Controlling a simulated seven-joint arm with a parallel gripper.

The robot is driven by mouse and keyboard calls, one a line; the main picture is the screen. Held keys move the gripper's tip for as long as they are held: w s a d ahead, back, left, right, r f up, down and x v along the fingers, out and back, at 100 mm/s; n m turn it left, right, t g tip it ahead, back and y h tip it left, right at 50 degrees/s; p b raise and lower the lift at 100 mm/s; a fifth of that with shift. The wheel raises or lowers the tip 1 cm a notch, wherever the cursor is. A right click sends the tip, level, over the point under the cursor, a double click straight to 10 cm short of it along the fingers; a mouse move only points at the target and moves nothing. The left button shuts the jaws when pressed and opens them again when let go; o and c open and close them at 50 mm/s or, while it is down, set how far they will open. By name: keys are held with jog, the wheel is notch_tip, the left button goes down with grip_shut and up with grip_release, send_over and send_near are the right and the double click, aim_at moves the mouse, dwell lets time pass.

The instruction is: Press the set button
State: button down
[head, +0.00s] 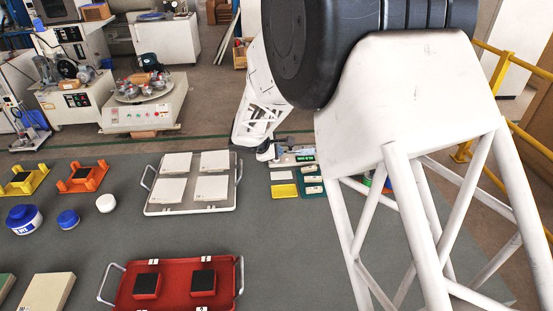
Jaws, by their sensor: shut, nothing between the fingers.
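A small device with a lit green display (304,156) sits on the far side of the dark table, right of the white tray. It may carry the set button, but the button is too small to make out. My gripper (272,156) is at the end of my white arm, just left of the display, pointing down. It is shut and empty. It is small here and partly hidden by my arm, so I cannot tell whether it touches the device.
In front of the device lie a yellow pad (284,190) and green pieces (312,187). A white tray (237,204) with pale tiles stands left, a red tray (179,306) in front. The table's middle is clear.

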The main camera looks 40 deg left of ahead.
jog(key=shift+f, duration=0.45)
dwell(0.7)
jog(key=shift+r, duration=0.2)
dwell(0.3)
jog(key=shift+r, duration=0.65)
jog(key=shift+r, duration=0.1)
jog(key=shift+r, duration=2.45)
jog(key=shift+d, duration=0.1)
